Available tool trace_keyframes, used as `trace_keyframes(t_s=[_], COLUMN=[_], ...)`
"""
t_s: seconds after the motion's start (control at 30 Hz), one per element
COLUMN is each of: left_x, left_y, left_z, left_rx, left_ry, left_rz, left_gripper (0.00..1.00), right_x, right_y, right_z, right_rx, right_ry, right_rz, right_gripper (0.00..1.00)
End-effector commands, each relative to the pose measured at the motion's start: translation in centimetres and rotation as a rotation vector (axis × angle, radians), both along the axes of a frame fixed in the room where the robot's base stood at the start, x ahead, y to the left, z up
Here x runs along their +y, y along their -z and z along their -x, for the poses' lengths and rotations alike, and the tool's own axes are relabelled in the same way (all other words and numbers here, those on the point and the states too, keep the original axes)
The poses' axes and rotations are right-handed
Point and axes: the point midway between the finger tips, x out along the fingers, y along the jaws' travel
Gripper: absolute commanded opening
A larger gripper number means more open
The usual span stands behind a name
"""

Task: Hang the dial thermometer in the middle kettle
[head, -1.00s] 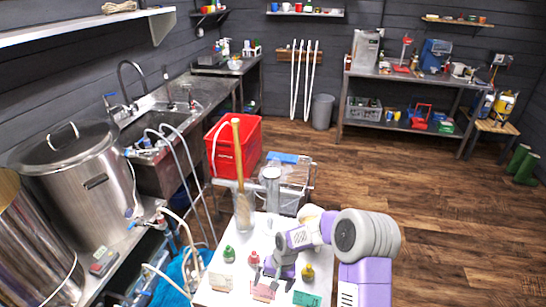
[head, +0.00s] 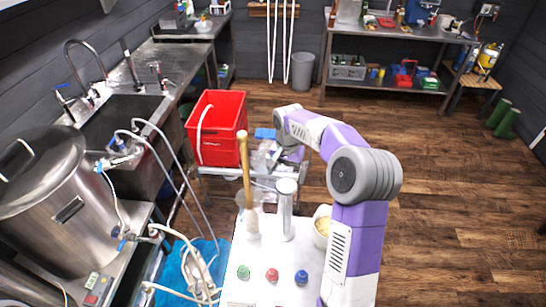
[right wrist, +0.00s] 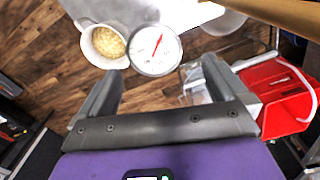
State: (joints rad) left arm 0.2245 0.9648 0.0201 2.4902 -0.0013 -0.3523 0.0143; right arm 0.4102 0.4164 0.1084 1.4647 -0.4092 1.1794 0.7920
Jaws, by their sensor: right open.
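The dial thermometer (right wrist: 155,50) shows its round white face and red needle in the right wrist view, just beyond my fingertips. In the head view, its disc-shaped top (head: 287,186) shows over an upright metal cylinder on the white table. My right gripper (right wrist: 158,84) is open and empty, with the dial ahead of the gap between its fingers; I see no contact. In the head view it is largely hidden behind my bent arm. A lidded steel kettle (head: 62,215) stands at left, with part of another kettle (head: 25,291) nearer me; I cannot tell which is the middle one. My left gripper is not in view.
A wooden-handled tool (head: 246,170) stands upright left of the thermometer. A bowl of pale grain (head: 320,228) is to its right. A red crate (head: 217,128) is behind; hoses hang at left.

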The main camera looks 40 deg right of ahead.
Motion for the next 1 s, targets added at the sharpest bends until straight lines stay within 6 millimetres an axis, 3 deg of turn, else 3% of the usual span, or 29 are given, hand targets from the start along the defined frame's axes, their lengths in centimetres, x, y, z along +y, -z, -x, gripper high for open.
trace_keyframes(t_s=[0.5,0.87,1.0], left_x=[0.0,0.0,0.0], left_y=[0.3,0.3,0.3], left_z=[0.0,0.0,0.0], left_rx=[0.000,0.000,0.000], left_ry=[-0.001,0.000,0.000], left_rz=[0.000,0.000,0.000], left_gripper=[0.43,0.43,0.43], right_x=[0.0,0.1,0.1], right_y=[6.7,7.4,7.4], right_z=[0.1,0.0,0.0], right_rx=[0.003,0.001,0.001], right_ry=[-0.002,-0.002,-0.002], right_rz=[-0.002,-0.002,-0.002], right_gripper=[1.00,1.00,0.82])
